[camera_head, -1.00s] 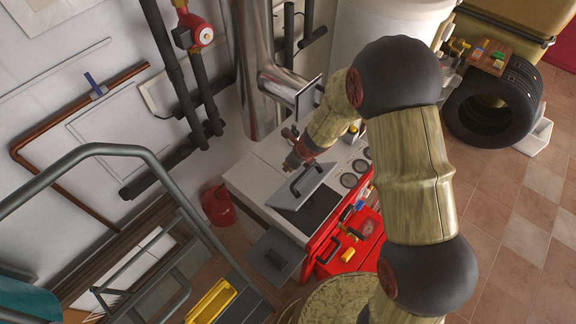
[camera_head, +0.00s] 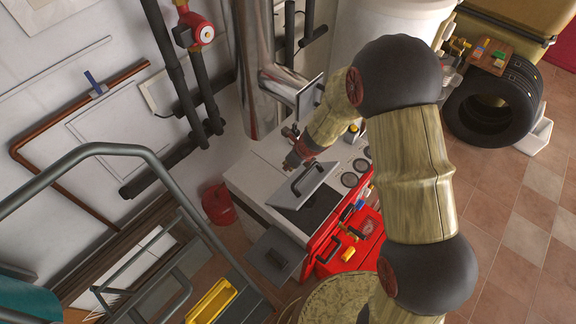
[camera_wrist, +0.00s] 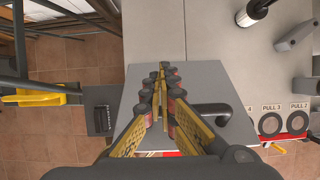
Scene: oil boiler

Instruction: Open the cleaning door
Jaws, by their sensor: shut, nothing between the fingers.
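The cleaning door appears to be the grey panel (camera_head: 312,184) with a dark bar handle (camera_head: 297,186) on top of the white boiler (camera_head: 257,183). It looks tilted up, with a dark opening (camera_head: 322,204) beside its lower right edge. My gripper (camera_head: 292,162) is at the panel's far edge in the head view. In the wrist view my gripper (camera_wrist: 160,72) is shut and empty over the panel (camera_wrist: 205,76), with the handle (camera_wrist: 215,109) to the right of the fingers. Whether the fingertips touch the panel cannot be told.
A smaller dark grey plate with a handle (camera_head: 275,254) sticks out at the boiler's front left. A metal flue pipe (camera_head: 252,80) rises behind the boiler. A grey ladder rail (camera_head: 190,205) is at left.

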